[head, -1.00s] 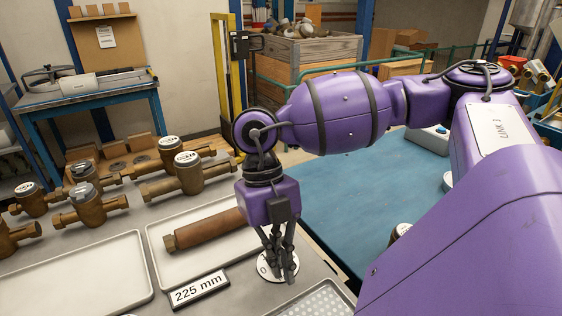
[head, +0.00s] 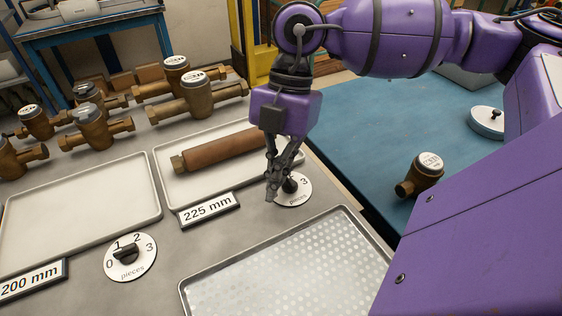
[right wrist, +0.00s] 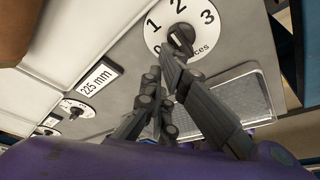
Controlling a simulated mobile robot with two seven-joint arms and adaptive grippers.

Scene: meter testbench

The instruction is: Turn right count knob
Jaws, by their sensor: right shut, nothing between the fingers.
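The right count knob (head: 291,185) is a small black knob on a round white dial (head: 299,193) marked "pieces", beside the 225 mm sign. My right gripper (head: 271,196) reaches down from above, shut, its fingers covering the dial's left part. In the right wrist view the knob (right wrist: 181,39) and the dial's 1, 2 and 3 show clearly; the 0 is partly visible. The fingertips (right wrist: 168,72) are right by the knob's near side; I cannot tell whether they touch it. My left gripper is not in view.
A second dial (head: 130,257) sits by the 200 mm sign (head: 33,279). A tray (head: 160,160) holds a brown pipe piece (head: 222,151). A dimpled metal tray (head: 290,262) lies in front. Several brass meters stand behind, and one (head: 420,176) is on the blue surface (head: 355,150).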

